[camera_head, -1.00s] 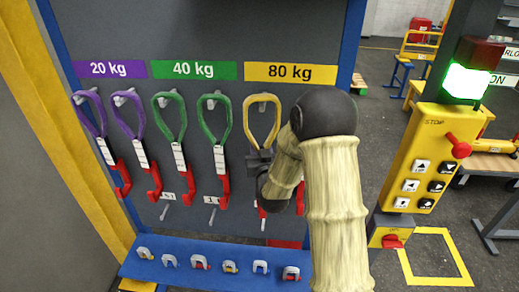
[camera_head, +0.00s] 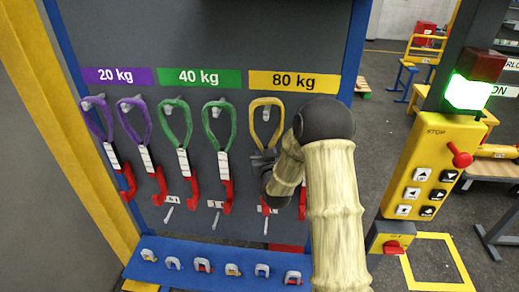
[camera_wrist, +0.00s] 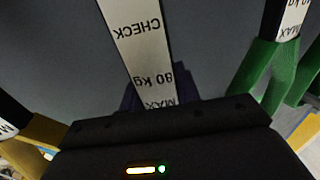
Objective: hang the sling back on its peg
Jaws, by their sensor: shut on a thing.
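The yellow sling (camera_head: 279,122) is a loop in front of the grey board under the yellow 80 kg sign (camera_head: 296,81). A pale peg (camera_head: 266,114) shows inside the top of its loop; I cannot tell whether the loop rests on it. My gripper (camera_head: 263,164) is shut on the sling below the loop. In the wrist view the sling's white label (camera_wrist: 145,55) reads CHECK and 80 kg and runs down into my gripper (camera_wrist: 160,103). My arm and gripper hide most of the sling's lower part; a bit of red shows beneath.
Purple slings (camera_head: 139,133) and green slings (camera_head: 184,133) with red hooks hang to the left. A blue shelf (camera_head: 215,275) with several shackles (camera_head: 204,265) juts out below. A yellow control box (camera_head: 432,168) stands on the right. Bare board lies between the signs and the slings.

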